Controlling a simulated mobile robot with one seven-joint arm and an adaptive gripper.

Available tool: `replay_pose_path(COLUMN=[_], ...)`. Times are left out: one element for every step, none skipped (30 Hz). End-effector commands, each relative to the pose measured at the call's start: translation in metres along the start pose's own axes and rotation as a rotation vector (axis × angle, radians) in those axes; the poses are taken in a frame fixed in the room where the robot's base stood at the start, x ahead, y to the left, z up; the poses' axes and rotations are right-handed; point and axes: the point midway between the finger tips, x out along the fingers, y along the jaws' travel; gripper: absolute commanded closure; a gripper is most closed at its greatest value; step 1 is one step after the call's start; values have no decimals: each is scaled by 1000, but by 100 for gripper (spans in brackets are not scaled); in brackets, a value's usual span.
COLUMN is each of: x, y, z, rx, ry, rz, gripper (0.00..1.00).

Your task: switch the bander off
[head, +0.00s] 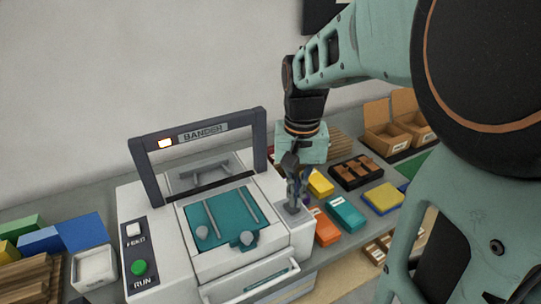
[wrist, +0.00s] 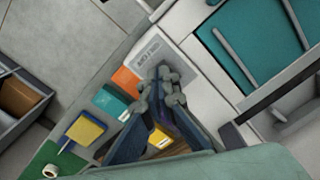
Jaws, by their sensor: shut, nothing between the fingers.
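The bander (head: 285,270) is a white machine with a dark arch marked BANDER (head: 202,131). A lamp (head: 165,143) on the arch glows. A white FEED button (head: 134,230) and a green RUN button (head: 139,268) are on its left panel. My gripper (head: 294,203) is shut and empty, pointing down at the bander's right side top. In the wrist view my gripper (wrist: 165,75) is just beside a pale plate (wrist: 150,48) with small lettering that I cannot read surely. The fingertips cover part of this spot. I cannot tell whether they touch it.
A teal plate (head: 205,218) with rods lies on the bander. Cardboard boxes (head: 385,130) stand behind.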

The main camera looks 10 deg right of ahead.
Motion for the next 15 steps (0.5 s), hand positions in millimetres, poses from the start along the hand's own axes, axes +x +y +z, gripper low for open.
replay_pose_path(x=[0,0,0,0,0,0,0,0,0,0,0,1,2,4,6], y=[0,0,0,0,0,0,0,0,0,0,0,0,0,0,0], z=[0,0,0,0,0,0,0,0,0,0,0,0,0,0,0], rx=[0,0,0,0,0,0,0,0,0,0,0,0,0,0,0], ry=[0,0,0,0,0,0,0,0,0,0,0,0,0,0,-1], rz=[0,0,0,0,0,0,0,0,0,0,0,0,0,0,0], gripper=[100,100,100,100,100,100,100,100,100,100,100,100,100,100,100])
